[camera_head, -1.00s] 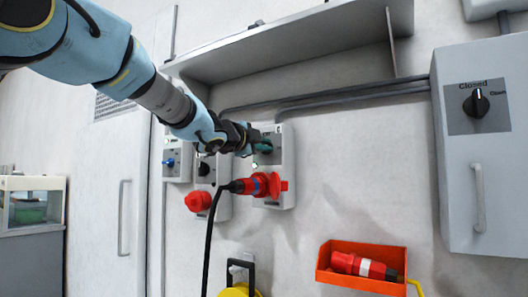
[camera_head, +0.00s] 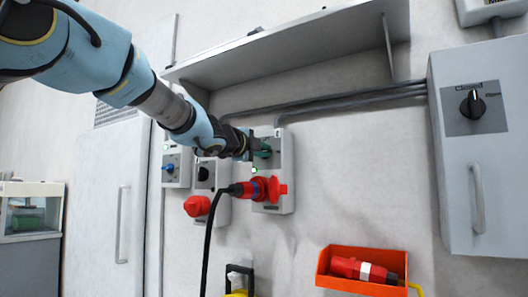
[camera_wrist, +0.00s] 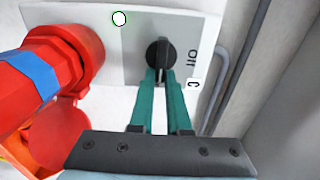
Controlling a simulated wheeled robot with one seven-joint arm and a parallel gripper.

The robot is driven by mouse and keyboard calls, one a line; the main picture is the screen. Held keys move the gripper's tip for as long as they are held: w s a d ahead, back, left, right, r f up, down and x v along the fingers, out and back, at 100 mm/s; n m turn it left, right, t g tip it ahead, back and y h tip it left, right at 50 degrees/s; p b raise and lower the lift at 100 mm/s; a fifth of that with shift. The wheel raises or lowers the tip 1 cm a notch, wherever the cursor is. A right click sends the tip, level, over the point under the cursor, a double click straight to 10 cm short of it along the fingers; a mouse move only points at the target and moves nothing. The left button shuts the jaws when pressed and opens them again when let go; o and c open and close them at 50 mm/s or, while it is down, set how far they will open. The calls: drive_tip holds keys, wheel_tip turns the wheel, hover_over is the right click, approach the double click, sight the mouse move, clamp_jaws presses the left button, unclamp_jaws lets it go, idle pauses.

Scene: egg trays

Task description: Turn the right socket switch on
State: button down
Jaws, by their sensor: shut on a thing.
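The right socket box (camera_head: 287,195) is a grey wall unit with a red plug (camera_head: 250,188) in its red socket and a black cable hanging down. Its black rotary switch (camera_wrist: 160,53) shows in the wrist view on a grey plate, with the word "Off" to its right and a small white round lamp (camera_wrist: 119,19) to the left. My gripper (camera_wrist: 160,78) has its green fingers shut on the switch knob, one on each side. In the head view my gripper (camera_head: 263,147) covers most of the switch.
The red plug and socket (camera_wrist: 65,60) sit close to the left of my fingers in the wrist view. A shelf (camera_head: 300,40) overhangs above. An orange bin (camera_head: 330,282) with a red plug hangs lower right. A grey cabinet (camera_head: 450,190) stands at right.

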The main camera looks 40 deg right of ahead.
drive_tip(key=c, duration=0.9)
unclamp_jaws()
drive_tip(key=b+v, duration=0.1)
drive_tip(key=v, duration=0.9)
drive_tip(key=shift+s+a, duration=0.1)
drive_tip(key=shift+a, duration=0.25)
drive_tip(key=shift+f, duration=0.1)
